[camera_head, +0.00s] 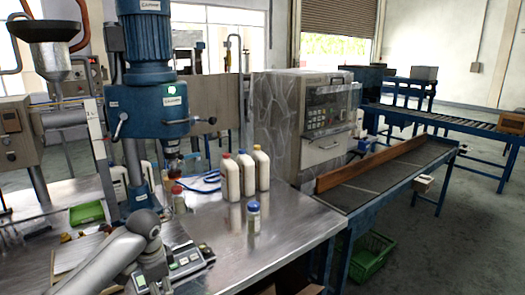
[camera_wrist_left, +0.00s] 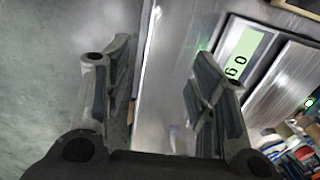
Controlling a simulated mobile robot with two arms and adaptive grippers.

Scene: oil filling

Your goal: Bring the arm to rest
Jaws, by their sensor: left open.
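My left gripper (camera_wrist_left: 163,85) is open in the left wrist view, with nothing between its fingers. Beyond the fingers are a bare grey surface, the metal table's edge and a scale (camera_wrist_left: 236,58) with a lit green display. In the head view my left arm (camera_head: 135,235) comes in at the lower left, bent over the table near the scale (camera_head: 186,262). The fingers cannot be made out clearly there. My right gripper is not in view.
On the metal table (camera_head: 285,225) stand white bottles (camera_head: 231,178), a small blue-capped bottle (camera_head: 253,217) and a red-capped one (camera_head: 179,200). A blue drill-like machine (camera_head: 148,105) rises behind my arm. The table's front right is clear.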

